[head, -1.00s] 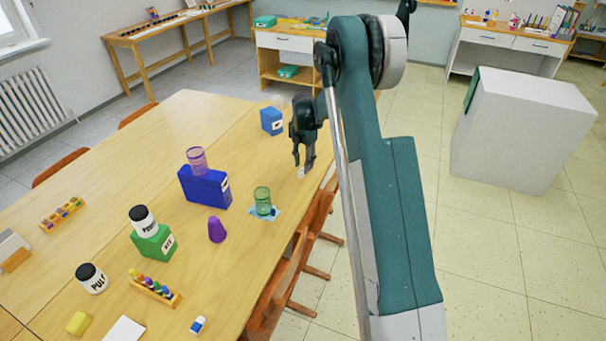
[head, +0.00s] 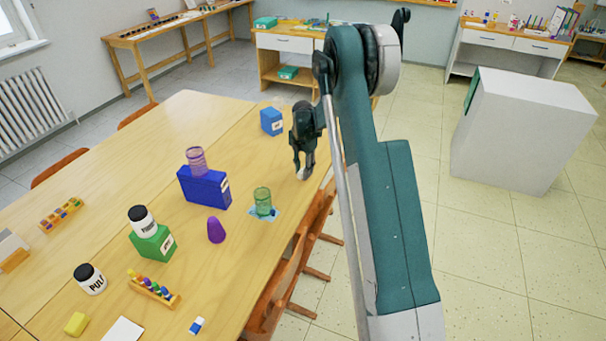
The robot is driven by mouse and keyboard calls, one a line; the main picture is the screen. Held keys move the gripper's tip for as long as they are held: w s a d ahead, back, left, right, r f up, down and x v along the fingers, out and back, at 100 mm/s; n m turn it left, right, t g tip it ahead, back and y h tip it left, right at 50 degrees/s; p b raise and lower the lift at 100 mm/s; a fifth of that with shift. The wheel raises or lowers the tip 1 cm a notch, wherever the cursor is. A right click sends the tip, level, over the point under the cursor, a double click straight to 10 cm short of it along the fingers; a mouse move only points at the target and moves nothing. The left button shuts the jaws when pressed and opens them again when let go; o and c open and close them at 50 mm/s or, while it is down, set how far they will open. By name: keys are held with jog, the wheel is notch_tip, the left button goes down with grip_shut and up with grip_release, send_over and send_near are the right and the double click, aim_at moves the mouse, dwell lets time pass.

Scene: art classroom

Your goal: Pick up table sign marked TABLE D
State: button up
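No lettering reading TABLE D can be made out in the head view. A pale card in a wooden base (head: 13,252), cut off by the left edge, looks like a table sign; its face shows no readable text. My gripper (head: 304,174) points down over the right edge of the wooden table, far to the right of that card. Its fingers are small and dark, with a small pale patch at the tips, and I cannot tell whether they are apart or hold anything.
On the table (head: 200,115) stand a blue box (head: 203,190) with a purple cup (head: 196,160), a green cup (head: 263,202), a purple cone (head: 216,230), a small blue box (head: 271,121), a green box (head: 153,243) under a jar (head: 141,220), and another jar (head: 90,279). Wooden chairs line the right edge.

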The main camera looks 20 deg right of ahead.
jog(key=c, duration=0.6)
jog(key=shift+o, duration=0.2)
jog(key=shift+r+p, duration=0.85)
jog(key=shift+r, duration=4.15)
